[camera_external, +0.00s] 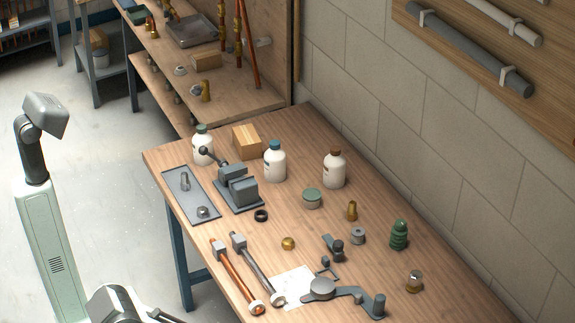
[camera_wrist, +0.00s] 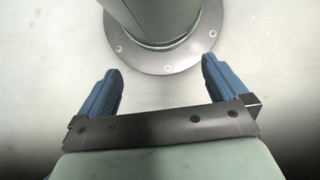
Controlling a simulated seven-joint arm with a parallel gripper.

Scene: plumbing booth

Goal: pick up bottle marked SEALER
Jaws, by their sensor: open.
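Three white bottles stand upright on the wooden workbench (camera_external: 385,275). One has a green cap (camera_external: 203,149) and stands at the back left, partly behind a vise. One has a blue cap (camera_external: 275,163) and stands right of a wooden block. One has a brown cap (camera_external: 334,171) and stands further right, near the wall. Their labels are too small or turned away to read, so I cannot tell which is marked SEALER. My gripper (camera_wrist: 161,68) is open and empty in the wrist view, over the pale floor, away from the bench. No bottle shows there.
The grey vise (camera_external: 238,190) and a metal tray (camera_external: 190,196) are at the bench's left. The wooden block (camera_external: 247,142) stands between two bottles. A round green-lidded tin (camera_external: 312,198) sits before the brown-capped bottle. Pipes, fittings and a wrench (camera_external: 345,292) lie in front. A wall borders the right.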

